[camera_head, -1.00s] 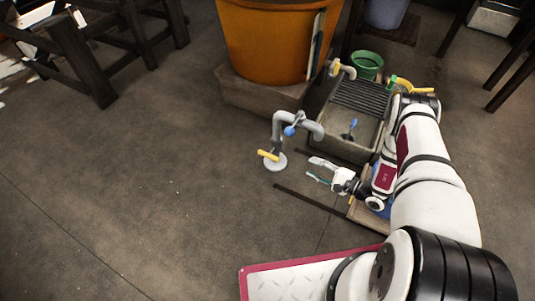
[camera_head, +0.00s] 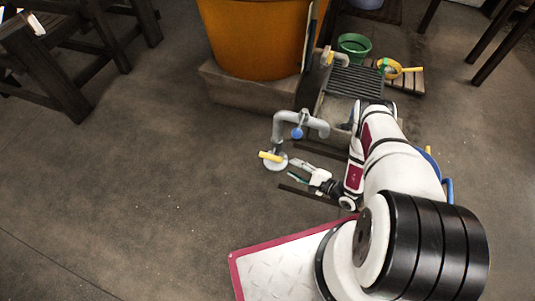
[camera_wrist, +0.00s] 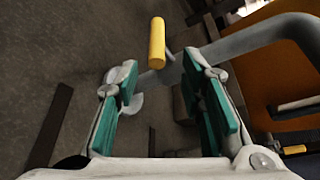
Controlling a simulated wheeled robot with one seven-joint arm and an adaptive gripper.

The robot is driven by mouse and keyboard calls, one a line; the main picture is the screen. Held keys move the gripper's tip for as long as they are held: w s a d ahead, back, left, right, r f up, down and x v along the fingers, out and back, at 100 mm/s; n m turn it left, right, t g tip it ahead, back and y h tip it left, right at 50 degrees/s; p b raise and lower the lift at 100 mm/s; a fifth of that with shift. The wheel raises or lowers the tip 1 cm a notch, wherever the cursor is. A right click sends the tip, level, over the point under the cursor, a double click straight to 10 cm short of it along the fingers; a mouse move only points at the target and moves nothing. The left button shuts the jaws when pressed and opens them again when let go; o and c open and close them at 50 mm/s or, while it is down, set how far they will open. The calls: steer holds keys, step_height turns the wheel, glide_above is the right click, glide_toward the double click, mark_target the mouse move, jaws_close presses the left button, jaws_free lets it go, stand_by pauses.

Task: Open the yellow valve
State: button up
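The yellow valve handle (camera_head: 271,156) sits low on the grey pipe (camera_head: 278,130), just above its round base plate (camera_head: 276,163). In the wrist view the yellow handle (camera_wrist: 157,43) is ahead of the fingertips, in the upper middle, slightly left of the gap's centre. My gripper (camera_head: 296,170) is to the right of the handle in the head view, apart from it. In the wrist view my gripper (camera_wrist: 162,98) is open, its green pads wide apart with nothing between them. A blue valve handle (camera_head: 297,133) is higher on the same pipe.
An orange tank (camera_head: 255,40) stands on a stone block (camera_head: 250,92) behind the pipe. A grated basin (camera_head: 354,83), a green bucket (camera_head: 354,46) and a yellow-rimmed pan (camera_head: 389,68) are behind my arm. The floor left of the pipe is clear.

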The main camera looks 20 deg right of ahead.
mark_target(272, 157)
steer(key=b+x, duration=0.4)
steer(key=x, duration=0.8)
steer(key=shift+w+a+f, duration=0.1)
steer(key=shift+w+a, duration=0.05)
steer(key=shift+w, duration=0.15)
jaws_close()
steer(key=shift+f, duration=0.1)
